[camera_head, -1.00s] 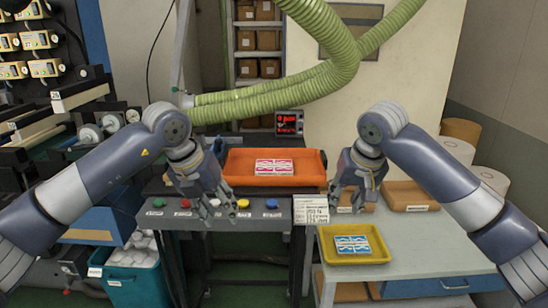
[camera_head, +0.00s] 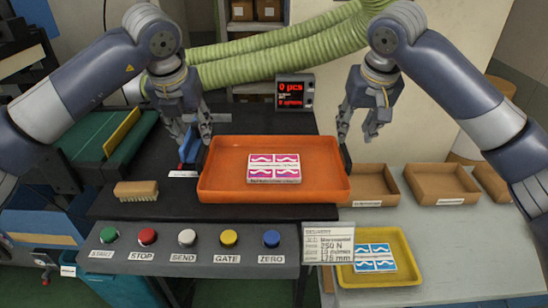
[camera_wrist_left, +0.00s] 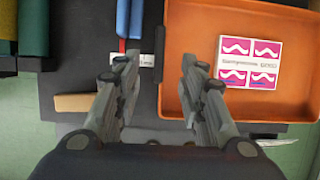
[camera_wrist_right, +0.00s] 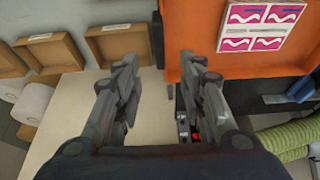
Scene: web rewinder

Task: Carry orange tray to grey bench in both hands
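The orange tray (camera_head: 222,188) sits on the dark machine top in the head view, with a pink and white label stack (camera_head: 273,168) inside it. The tray also shows in the left wrist view (camera_wrist_left: 200,22) and the right wrist view (camera_wrist_right: 190,20). My left gripper (camera_head: 197,148) is open and empty above the tray's left end. My right gripper (camera_head: 356,140) is open and empty above its right end. Neither gripper visibly touches the tray. The grey bench (camera_head: 440,228) stands to the right of the machine.
A yellow tray (camera_head: 402,250) with blue labels and several cardboard trays (camera_head: 440,184) are on the bench, with bare surface between them. A brush (camera_head: 136,191) and a button panel (camera_head: 190,240) lie left and in front. A green hose (camera_head: 280,55) hangs behind.

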